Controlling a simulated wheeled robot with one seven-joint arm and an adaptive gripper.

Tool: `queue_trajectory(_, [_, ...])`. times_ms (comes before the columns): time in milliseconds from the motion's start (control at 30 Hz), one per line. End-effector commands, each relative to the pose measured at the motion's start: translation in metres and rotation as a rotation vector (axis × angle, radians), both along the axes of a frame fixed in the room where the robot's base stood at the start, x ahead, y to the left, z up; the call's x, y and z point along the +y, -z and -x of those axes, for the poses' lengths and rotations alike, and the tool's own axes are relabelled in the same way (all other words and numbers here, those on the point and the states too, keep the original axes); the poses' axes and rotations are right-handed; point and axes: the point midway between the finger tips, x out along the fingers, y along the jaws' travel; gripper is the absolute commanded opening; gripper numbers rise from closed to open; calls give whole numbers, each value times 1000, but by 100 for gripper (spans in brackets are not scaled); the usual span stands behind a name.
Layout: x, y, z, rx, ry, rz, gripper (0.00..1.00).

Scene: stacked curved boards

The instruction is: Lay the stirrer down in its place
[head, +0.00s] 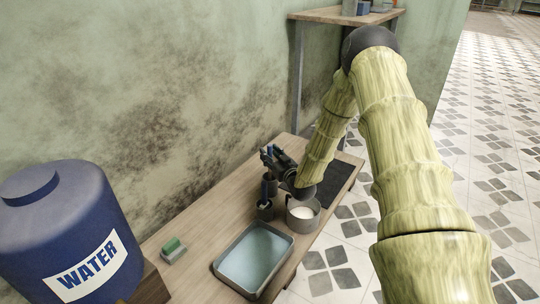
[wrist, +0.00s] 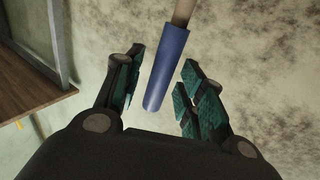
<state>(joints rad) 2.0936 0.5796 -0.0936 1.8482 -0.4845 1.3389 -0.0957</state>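The stirrer shows in the wrist view as a blue handle (wrist: 165,72) with a light wooden shaft leading to the top edge. My gripper (wrist: 160,75) has its teal-padded fingers on either side of the handle. A gap shows on the left side and a narrower one on the right, so it looks open around the handle. In the head view my gripper (head: 270,158) is over the table, above dark holders. Something blue stands in the nearer dark cup (head: 265,212). A pot with white contents (head: 303,214) stands beside it. The stirrer's lower end is hidden.
The wooden table (head: 205,215) runs along the stained wall. On it are a blue-filled tray (head: 222,266), a green-and-grey sponge (head: 173,250) and a dark mat (head: 338,178). A large blue water barrel (head: 60,225) is at left. Another table (head: 330,14) stands behind.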

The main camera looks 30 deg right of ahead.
Motion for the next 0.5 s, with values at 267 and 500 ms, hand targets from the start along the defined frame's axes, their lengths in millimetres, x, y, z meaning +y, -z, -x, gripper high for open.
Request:
queue_trajectory(267, [3,-3,31,4,0,0,39])
queue_trajectory(500, [7,1,66,4,1,-1,39])
